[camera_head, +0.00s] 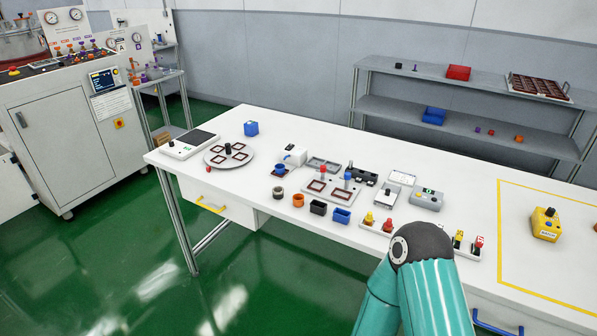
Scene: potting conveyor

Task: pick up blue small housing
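A small blue open-topped housing (341,215) stands near the front edge of the white table, at the right end of a row of small parts. Another blue box-like part (251,128) stands at the back left of the table. I cannot tell from size alone which of the two is called the small housing. Neither gripper is in view. A teal link of one of my arms with a dark joint rises at the bottom right, to the right of the front blue housing and apart from it in the picture.
Beside the front blue housing are a black housing (318,208), an orange part (298,200) and a grey ring-shaped part (278,193). A fixture plate (331,190) lies behind them. A round plate (229,155) is at left.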

